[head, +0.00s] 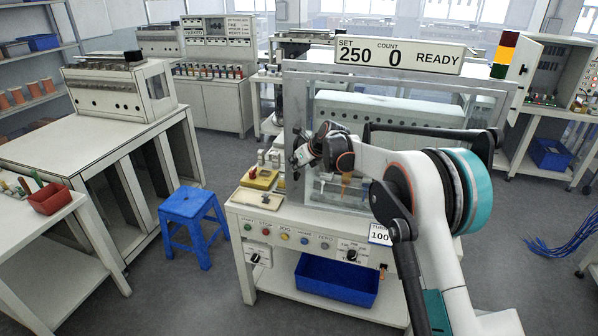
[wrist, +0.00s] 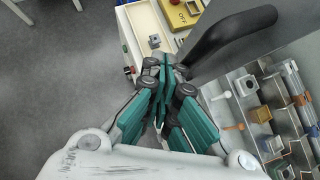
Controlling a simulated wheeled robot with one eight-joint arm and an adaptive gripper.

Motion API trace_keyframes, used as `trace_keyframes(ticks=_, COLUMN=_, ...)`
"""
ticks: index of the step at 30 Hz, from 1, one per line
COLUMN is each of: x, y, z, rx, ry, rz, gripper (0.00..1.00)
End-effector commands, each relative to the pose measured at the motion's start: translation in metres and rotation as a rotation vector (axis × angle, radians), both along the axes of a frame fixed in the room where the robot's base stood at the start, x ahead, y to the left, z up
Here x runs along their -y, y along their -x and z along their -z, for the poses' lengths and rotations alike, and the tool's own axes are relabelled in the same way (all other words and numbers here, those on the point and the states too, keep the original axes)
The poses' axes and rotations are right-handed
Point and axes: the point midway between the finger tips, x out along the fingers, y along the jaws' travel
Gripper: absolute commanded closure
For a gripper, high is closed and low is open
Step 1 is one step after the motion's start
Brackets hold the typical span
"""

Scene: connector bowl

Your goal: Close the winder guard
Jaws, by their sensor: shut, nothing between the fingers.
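The winder guard (head: 294,100) is a clear panel in a grey frame on the winder bench, in the middle of the head view. Its black handle (wrist: 232,38) crosses the top of the wrist view, close beside my gripper. My gripper (wrist: 163,75) is shut and empty, its teal finger pads together. The handle passes to the right of the fingertips; I cannot tell whether they touch. In the head view my gripper (head: 302,154) is at the left edge of the guard, and my arm hides much of the guard's right side. How far the guard stands open is unclear.
Winding fixtures (wrist: 262,113) stand on the bench to the right in the wrist view. A yellow block (head: 260,178) sits at the bench's left end, above a button row. A blue stool (head: 190,205) stands left, and a blue bin (head: 336,278) is below. The sign (head: 400,56) reads READY.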

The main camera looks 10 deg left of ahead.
Motion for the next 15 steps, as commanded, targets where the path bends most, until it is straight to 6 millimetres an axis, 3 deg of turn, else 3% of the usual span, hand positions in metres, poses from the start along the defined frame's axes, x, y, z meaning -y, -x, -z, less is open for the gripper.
trace_keyframes(ticks=6, x=-0.008, y=-0.02, z=0.0, rx=0.0, ry=0.0, rz=0.04, gripper=1.0)
trace_keyframes(ticks=15, x=-0.009, y=-0.027, z=0.0, rx=0.0, ry=0.0, rz=0.058, gripper=1.0)
